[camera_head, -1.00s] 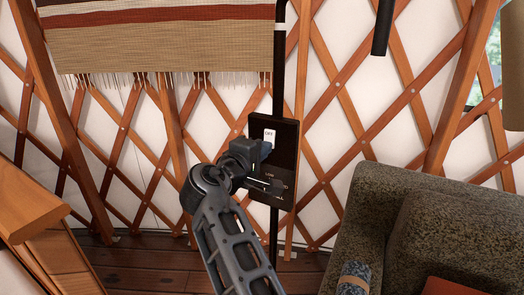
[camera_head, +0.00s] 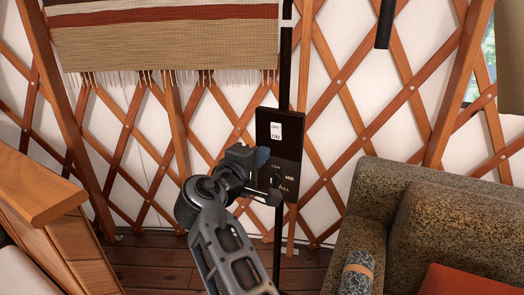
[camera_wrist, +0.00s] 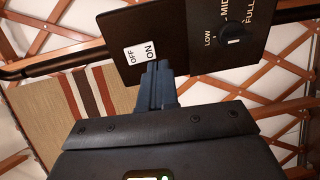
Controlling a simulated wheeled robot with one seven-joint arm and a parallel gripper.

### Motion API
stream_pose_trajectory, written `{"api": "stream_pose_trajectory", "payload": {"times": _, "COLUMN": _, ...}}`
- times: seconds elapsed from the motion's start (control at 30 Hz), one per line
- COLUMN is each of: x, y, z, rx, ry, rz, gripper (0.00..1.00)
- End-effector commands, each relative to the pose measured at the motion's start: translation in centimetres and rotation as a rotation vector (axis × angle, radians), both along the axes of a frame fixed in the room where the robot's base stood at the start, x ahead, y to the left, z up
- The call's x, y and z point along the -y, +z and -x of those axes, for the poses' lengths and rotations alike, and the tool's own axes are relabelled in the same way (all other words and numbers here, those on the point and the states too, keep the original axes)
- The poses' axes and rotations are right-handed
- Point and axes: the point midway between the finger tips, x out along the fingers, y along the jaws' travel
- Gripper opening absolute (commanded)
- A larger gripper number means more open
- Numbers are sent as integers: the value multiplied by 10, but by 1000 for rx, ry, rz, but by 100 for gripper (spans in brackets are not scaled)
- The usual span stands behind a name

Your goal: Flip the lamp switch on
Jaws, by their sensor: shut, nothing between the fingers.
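A dark upright panel (camera_head: 290,150) is fixed to a black pole. Near its top is a white lamp switch (camera_head: 276,130), with OFF on the upper half and ON on the lower half. I cannot tell which half is pressed in. The switch also shows in the wrist view (camera_wrist: 140,53). My gripper (camera_head: 263,156) is shut and empty, just below and left of the switch. In the wrist view its blue-grey fingertips (camera_wrist: 157,66) are just beside the ON end; contact cannot be told.
Below the switch is a black dial (camera_wrist: 234,35) marked LOW, MID and FULL; my gripper partly hides it in the head view. A dark green armchair (camera_head: 385,200) stands at right. A wooden piece (camera_head: 45,205) stands at left. A striped hanging (camera_head: 165,40) covers the lattice.

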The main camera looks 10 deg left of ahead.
Motion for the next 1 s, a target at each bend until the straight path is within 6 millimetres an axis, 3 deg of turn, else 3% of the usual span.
{"api": "stream_pose_trajectory", "payload": {"times": 0.5, "x": -27, "y": -9, "z": 68, "rx": 2, "ry": 3, "rz": 0, "gripper": 0}}
{"api": "stream_pose_trajectory", "payload": {"times": 1.0, "x": -28, "y": -11, "z": 75, "rx": -1, "ry": 5, "rz": -1, "gripper": 0}}
